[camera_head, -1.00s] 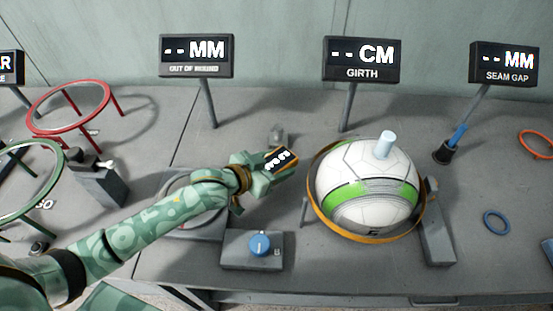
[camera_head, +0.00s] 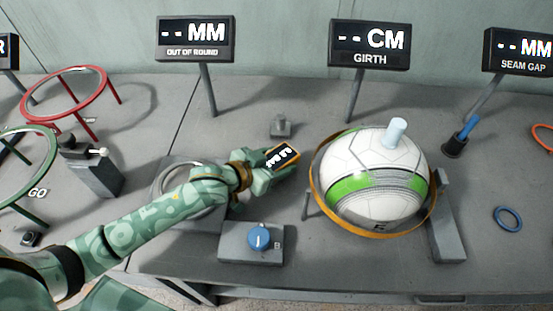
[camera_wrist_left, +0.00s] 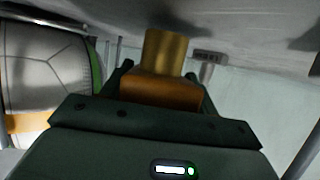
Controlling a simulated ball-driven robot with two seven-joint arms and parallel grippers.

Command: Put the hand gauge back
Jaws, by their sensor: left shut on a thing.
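The hand gauge (camera_head: 282,156) is a small black and orange device with a lit white display. My left gripper (camera_head: 272,168) is shut on it and holds it left of the white and green ball. In the left wrist view, the gauge shows as an orange block with a brass-coloured cylinder (camera_wrist_left: 163,52) between the dark fingers (camera_wrist_left: 160,103). A small grey block (camera_head: 280,127) stands on the bench just behind the gauge. I cannot tell whether it is the gauge's holder. My right gripper is not in view.
The ball (camera_head: 375,178), with a pale cylinder on top, sits in an orange ring stand (camera_head: 316,200). A box with a blue knob (camera_head: 260,238) stands in front of my left gripper. Red (camera_head: 62,92) and green ring stands are at left. The girth sign (camera_head: 369,45) stands behind.

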